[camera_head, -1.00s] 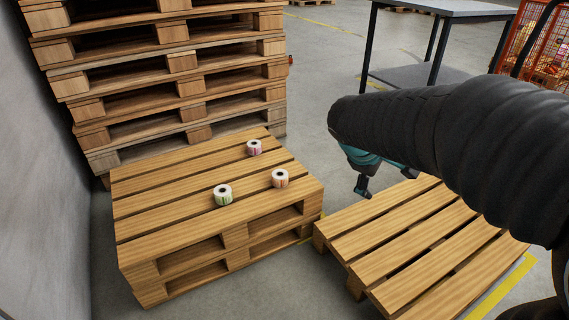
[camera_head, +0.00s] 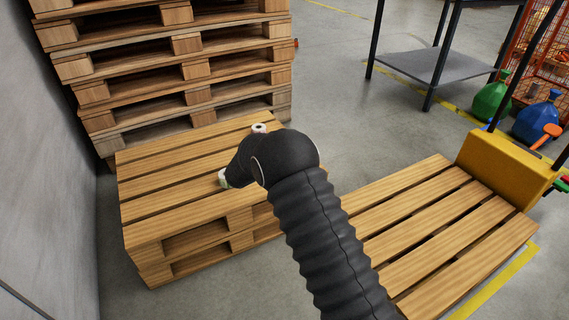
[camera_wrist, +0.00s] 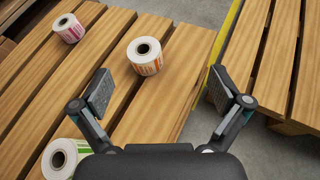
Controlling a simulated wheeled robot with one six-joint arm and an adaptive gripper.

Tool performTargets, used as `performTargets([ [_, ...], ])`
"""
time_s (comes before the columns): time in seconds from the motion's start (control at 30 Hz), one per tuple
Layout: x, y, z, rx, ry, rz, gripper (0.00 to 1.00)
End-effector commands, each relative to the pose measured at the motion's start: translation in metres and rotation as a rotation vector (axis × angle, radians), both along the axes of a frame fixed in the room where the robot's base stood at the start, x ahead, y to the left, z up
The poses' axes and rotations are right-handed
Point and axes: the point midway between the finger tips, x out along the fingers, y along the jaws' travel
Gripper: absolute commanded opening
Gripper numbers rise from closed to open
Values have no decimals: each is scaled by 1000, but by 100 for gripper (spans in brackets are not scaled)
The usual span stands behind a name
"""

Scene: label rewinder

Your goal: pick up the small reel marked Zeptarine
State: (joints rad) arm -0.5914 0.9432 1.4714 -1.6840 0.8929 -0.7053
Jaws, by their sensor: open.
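Three small white label reels stand on the low pallet stack (camera_head: 150,190). In the wrist view one has pink print (camera_wrist: 68,29), one orange print (camera_wrist: 144,57) and one green print (camera_wrist: 65,160). No name is legible, so I cannot tell which is Zeptarine. My gripper (camera_wrist: 160,88) is open and empty, with the orange-print reel just beyond its fingertips, between them in the picture. The green-print reel is by the left finger, partly cut off. In the head view the pink-print (camera_head: 259,128) and green-print (camera_head: 223,180) reels show partly; my arm hides the orange-print reel and gripper.
A tall stack of pallets (camera_head: 185,70) stands behind and a grey wall (camera_head: 45,170) is at left. Another pallet (camera_head: 430,215) lies at right beside a yellow block (camera_head: 510,168). A grey-shelved table (camera_head: 430,65) is at the back.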

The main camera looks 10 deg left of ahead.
Motion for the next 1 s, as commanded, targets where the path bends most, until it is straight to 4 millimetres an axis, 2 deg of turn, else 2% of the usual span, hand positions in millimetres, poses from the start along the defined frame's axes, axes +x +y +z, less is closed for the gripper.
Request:
performTargets([
  [0.03,1,12,-14,-32,4,36,99],
  [0.1,2,23,-25,-66,7,75,99],
  [0.23,5,32,-37,-97,8,110,99],
  [0.37,18,29,-45,-102,8,117,99],
  [0.7,67,10,-67,-101,9,114,99],
  [1.0,85,3,-74,-101,9,114,99],
])
